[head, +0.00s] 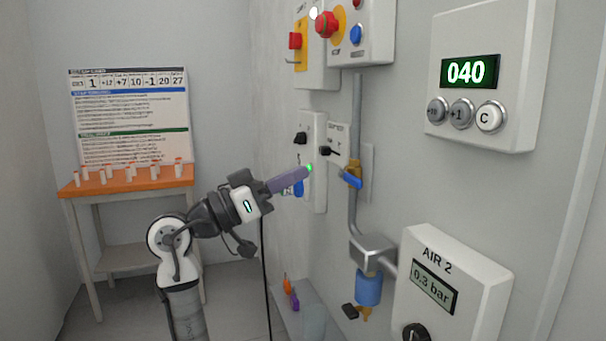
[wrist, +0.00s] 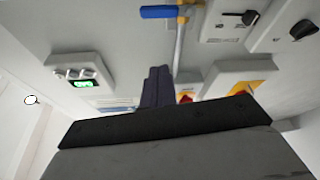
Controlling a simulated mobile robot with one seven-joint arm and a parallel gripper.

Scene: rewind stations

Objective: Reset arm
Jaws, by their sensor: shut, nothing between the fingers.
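My arm is raised in the middle of the head view, bent at the elbow. My gripper (head: 308,169) points to the right and slightly up, toward the wall panels. Its long dark fingers lie together, with nothing between them. In the wrist view my gripper (wrist: 156,70) shows as two dark fingers side by side, and they look shut. A bright green spot sits at the fingertips in the head view. Behind the fingers are a blue-handled valve (head: 350,180) and a switch panel (head: 318,190). I cannot tell whether the fingertips touch anything, but they look apart from the wall.
A counter box (head: 480,110) reads 040. An AIR 2 box (head: 470,290) reads 0.3 bar. A control box (head: 360,40) has a red emergency button (head: 326,24). An orange-topped table (head: 130,181) with several small items stands at the left. Floor shows between table and arm.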

